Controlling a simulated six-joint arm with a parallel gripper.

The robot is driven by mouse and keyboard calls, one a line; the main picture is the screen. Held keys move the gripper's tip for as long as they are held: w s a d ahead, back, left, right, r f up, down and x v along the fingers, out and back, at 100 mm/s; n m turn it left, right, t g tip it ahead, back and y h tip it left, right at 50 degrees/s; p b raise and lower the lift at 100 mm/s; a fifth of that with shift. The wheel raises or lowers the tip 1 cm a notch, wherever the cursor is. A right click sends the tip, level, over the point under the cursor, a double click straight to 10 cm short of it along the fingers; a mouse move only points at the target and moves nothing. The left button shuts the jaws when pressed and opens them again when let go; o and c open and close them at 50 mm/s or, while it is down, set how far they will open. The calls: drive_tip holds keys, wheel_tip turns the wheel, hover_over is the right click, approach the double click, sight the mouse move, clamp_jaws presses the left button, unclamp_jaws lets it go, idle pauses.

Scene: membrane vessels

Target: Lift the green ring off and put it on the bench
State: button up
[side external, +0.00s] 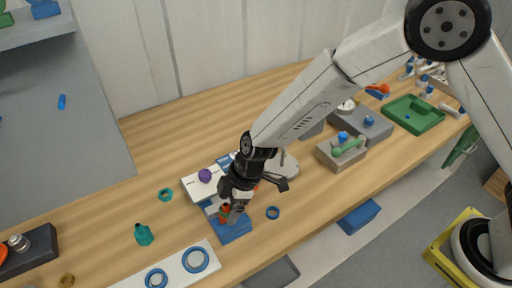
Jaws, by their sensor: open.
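My gripper (233,209) points down over a blue block (237,232) on the wooden bench (120,215), with its jaws open. A small red-orange piece (226,207) with some green (221,217) at it stands on the block, right beside the fingers. The green part may be a ring, but it is small and partly hidden by the gripper, so I cannot tell its shape or whether the fingers touch it. A separate teal-green ring (166,195) lies flat on the bench to the left.
A teal bottle (144,234) stands at the left. A blue ring (273,212) lies right of the block. A white plate with blue rings (195,260) is in front. A white device with a purple knob (205,176) stands behind. A green tray (413,114) is far right.

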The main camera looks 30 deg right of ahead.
idle(0.4)
clamp_jaws()
drive_tip(key=shift+r, duration=0.15)
drive_tip(key=shift+r, duration=0.8)
drive_tip(key=s+d+r, duration=0.7)
drive_tip(key=s+r, duration=0.4)
drive_tip(key=s, duration=0.1)
drive_tip(key=shift+d+r, duration=0.1)
